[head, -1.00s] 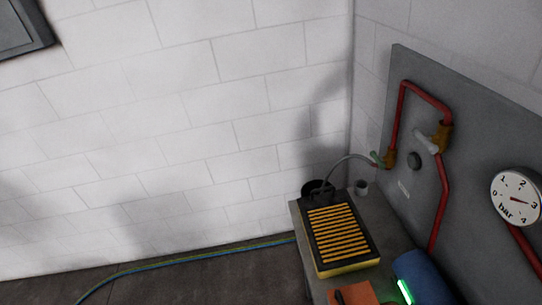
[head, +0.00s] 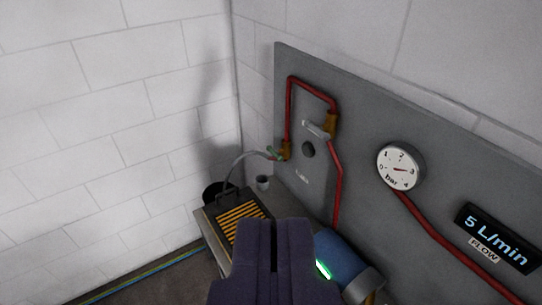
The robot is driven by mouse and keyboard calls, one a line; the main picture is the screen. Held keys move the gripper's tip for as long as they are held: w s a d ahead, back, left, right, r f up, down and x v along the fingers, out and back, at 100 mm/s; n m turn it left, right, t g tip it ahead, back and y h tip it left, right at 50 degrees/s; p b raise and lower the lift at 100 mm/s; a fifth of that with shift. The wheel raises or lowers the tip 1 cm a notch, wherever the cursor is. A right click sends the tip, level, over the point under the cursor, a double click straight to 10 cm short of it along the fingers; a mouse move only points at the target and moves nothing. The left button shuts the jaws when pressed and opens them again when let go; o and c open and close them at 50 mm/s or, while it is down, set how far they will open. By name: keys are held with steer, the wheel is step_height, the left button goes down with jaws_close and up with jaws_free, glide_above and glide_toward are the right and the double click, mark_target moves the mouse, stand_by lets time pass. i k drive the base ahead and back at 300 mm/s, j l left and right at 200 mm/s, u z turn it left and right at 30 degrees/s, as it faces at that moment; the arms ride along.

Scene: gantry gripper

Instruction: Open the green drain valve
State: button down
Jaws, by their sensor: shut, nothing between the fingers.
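My gripper (head: 274,226) shows as dark fingers at the bottom centre. It is shut and empty. In the picture it lies below the valve, apart from it.
The grey panel (head: 380,115) carries a white valve handle (head: 316,130), a dark knob (head: 308,149), a pressure gauge (head: 400,167) and a flow display (head: 497,238).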

mark_target(279, 158)
steer(key=i+j+z, duration=0.2)
steer(key=i+j, duration=0.2)
steer(key=j, duration=0.2)
steer(key=i+j+z, duration=0.1)
steer(key=j, duration=0.25)
steer(key=i+j+z, duration=0.1)
steer(key=i+j, duration=0.3)
steer(key=j, duration=0.25)
steer(key=i+j+z, duration=0.15)
steer(key=j, duration=0.2)
steer(key=i+j+z, duration=0.1)
steer(key=j, duration=0.3)
steer(key=i+j+z, duration=0.1)
steer(key=j, duration=0.25)
steer(key=i, duration=0.1)
